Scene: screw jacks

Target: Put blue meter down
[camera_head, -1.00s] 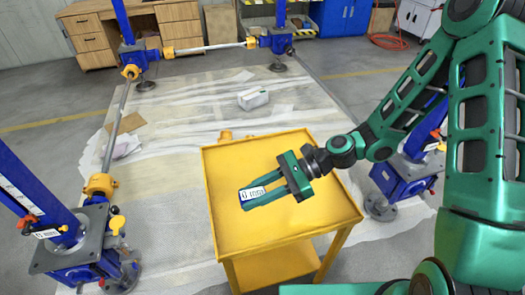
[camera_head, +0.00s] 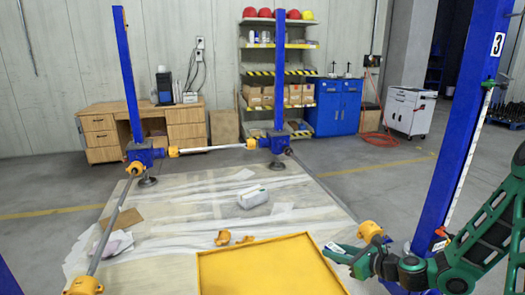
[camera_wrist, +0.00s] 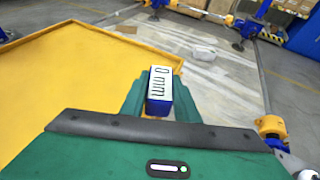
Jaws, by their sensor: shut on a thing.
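The blue meter (camera_wrist: 160,90) is a small block with a white face reading "0 mm". In the wrist view it sits between the two green fingers of my gripper (camera_wrist: 150,92), which is shut on it. In the head view my gripper (camera_head: 341,250) is at the lower right, just past the right edge of the yellow cart top (camera_head: 270,268), with the meter's white face (camera_head: 335,247) at its tip. In the wrist view the cart top (camera_wrist: 75,75) lies to the left and is empty where it shows.
Blue screw jack columns (camera_head: 465,130) stand around a sheeted floor area (camera_head: 180,220). A white box (camera_head: 252,197) and yellow parts (camera_head: 235,238) lie on the sheet. A desk (camera_head: 185,130), shelves (camera_head: 300,90) and a blue cabinet (camera_head: 335,107) stand behind.

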